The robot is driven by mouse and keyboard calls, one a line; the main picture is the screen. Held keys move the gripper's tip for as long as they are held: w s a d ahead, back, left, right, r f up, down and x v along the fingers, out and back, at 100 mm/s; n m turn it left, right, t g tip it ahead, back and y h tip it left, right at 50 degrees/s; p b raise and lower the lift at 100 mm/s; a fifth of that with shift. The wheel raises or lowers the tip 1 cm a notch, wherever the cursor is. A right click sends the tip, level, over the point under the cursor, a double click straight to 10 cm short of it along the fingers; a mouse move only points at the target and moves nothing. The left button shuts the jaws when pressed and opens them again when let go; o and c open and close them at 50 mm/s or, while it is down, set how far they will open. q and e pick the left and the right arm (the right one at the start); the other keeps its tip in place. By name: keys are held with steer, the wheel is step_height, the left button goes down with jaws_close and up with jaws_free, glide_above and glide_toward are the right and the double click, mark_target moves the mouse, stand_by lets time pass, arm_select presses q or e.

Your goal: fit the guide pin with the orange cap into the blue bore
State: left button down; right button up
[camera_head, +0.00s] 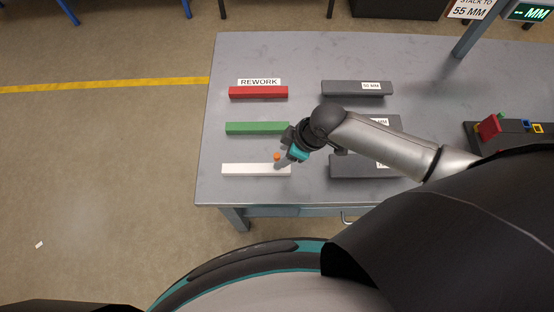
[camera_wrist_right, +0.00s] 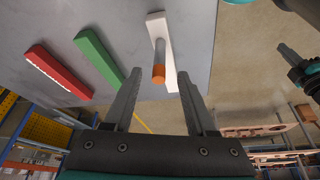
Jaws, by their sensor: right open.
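The guide pin with the orange cap (camera_head: 277,157) stands on the white bar (camera_head: 240,169) at the table's front left. In the right wrist view the grey pin (camera_wrist_right: 160,52) and its orange cap (camera_wrist_right: 158,74) point toward my right gripper (camera_wrist_right: 157,90). My right gripper is open, its fingers apart and the cap ahead of the gap, not touched. In the head view the right gripper (camera_head: 288,160) is just beside the pin. A small blue-edged opening (camera_head: 527,124), likely the blue bore, is on the dark fixture (camera_head: 512,138) at the far right. My left gripper (camera_wrist_right: 287,52) seems to show; its jaws are unclear.
A red bar (camera_head: 258,92) and a green bar (camera_head: 250,128) lie behind the white bar. Dark grey labelled blocks (camera_head: 350,88) lie to the right, partly hidden by my arm. A red block (camera_head: 489,127) and a yellow-edged opening (camera_head: 538,128) are on the fixture. A post (camera_head: 473,35) stands behind.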

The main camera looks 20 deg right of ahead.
mark_target(279, 156)
steer(key=shift+x, duration=2.05)
steer(key=shift+w+r, duration=0.1)
steer(key=shift+w, duration=0.05)
steer(key=shift+c, duration=0.2)
jaws_close()
